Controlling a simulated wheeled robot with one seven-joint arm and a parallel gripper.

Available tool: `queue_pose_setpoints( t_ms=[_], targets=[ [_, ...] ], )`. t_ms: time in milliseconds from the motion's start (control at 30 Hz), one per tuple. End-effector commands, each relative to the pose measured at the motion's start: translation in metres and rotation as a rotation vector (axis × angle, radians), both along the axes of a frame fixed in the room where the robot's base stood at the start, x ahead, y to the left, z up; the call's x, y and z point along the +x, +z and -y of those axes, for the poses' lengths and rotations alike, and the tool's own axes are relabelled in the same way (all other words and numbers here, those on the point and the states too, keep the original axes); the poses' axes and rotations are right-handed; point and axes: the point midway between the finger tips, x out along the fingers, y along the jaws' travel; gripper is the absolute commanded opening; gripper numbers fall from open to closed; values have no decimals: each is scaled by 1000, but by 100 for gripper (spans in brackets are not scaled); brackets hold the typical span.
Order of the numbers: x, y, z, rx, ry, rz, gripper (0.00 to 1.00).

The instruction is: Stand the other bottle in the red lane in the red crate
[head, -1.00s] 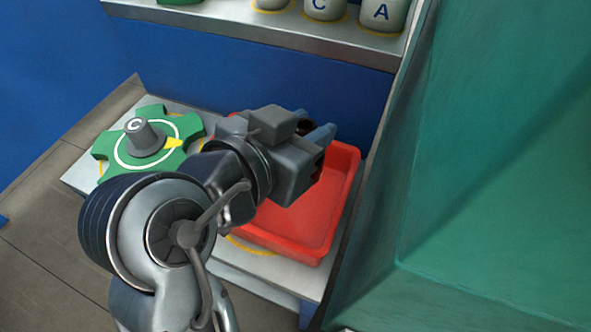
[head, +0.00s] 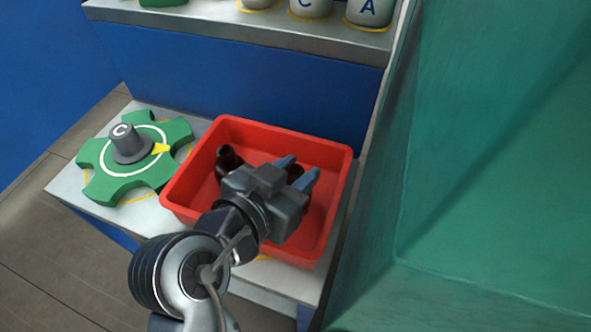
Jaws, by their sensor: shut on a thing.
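The red crate (head: 178,194) sits on the grey ledge. A dark amber bottle (head: 229,158) stands inside it near the back left, partly hidden by my gripper. My gripper (head: 298,176) is over the right half of the crate, its blue fingertips pointing to the back right. It is shut on a second dark bottle (head: 294,174), of which only a small part shows between the fingers. The gripper hides whether this bottle touches the crate floor. No lane is visible in this view.
A green star-shaped wheel (head: 104,186) with a grey knob marked C is left of the crate. A large green panel (head: 480,150) rises close on the right. A grey shelf (head: 240,28) with lettered containers runs along the back.

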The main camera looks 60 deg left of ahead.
Motion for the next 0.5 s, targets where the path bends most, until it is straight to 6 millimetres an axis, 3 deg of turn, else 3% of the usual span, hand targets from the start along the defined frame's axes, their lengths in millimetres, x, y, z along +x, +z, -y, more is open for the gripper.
queue_pose_setpoints(
  t_ms=[33, 67, 300, 500],
  targets=[
    [0, -3, 0, 0, -1, 0, 1],
    [0, -3, 0, 0, -1, 0, 34],
    [0, -2, 0, 0, -1, 0, 57],
    [0, -2, 0, 0, -1, 0, 59]
  ],
)
